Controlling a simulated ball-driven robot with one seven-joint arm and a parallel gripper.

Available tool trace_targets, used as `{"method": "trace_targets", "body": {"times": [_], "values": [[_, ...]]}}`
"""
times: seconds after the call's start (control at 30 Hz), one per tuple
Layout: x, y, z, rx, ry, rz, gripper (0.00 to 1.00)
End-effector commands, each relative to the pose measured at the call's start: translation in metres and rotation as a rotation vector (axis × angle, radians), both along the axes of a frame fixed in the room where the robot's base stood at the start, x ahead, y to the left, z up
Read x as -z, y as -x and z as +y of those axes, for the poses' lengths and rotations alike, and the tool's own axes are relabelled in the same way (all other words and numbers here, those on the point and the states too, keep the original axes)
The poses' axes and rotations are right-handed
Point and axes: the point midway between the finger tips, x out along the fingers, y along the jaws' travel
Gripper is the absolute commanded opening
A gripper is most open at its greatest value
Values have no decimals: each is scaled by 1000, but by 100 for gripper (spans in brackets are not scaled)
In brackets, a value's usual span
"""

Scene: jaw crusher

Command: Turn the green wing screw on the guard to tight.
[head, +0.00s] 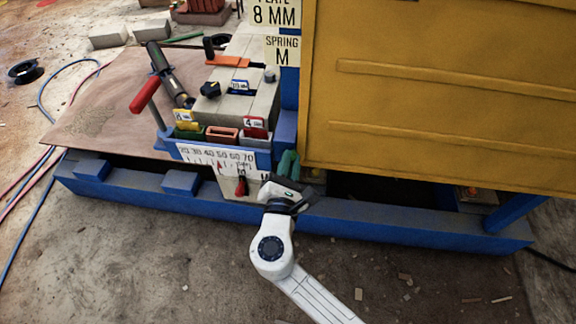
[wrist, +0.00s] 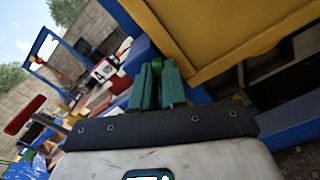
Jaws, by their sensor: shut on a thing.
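The yellow guard (head: 430,90) fills the right of the head view and the top of the wrist view (wrist: 215,28). My gripper (head: 289,157) is at the guard's lower left corner, beside the blue frame post. In the wrist view, its two green fingers (wrist: 158,66) are close together, with their tips by the guard's left edge. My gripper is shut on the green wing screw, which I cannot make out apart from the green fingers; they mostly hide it. Its wing angle and how tight it is cannot be seen.
A blue base beam (head: 400,228) runs in front. Left of my gripper are a white scale plate (head: 215,158), a red pointer (head: 241,186) and small coloured bins (head: 222,135). A red-handled tool (head: 145,95) leans over the board (head: 95,110). The foreground floor is mostly clear.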

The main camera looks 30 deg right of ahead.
Motion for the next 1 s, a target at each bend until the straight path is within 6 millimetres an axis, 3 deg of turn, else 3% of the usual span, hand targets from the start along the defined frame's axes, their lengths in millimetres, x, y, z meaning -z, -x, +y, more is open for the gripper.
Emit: {"method": "trace_targets", "body": {"times": [1.0], "values": [[16,5,-7,0,-737,-535,0]]}}
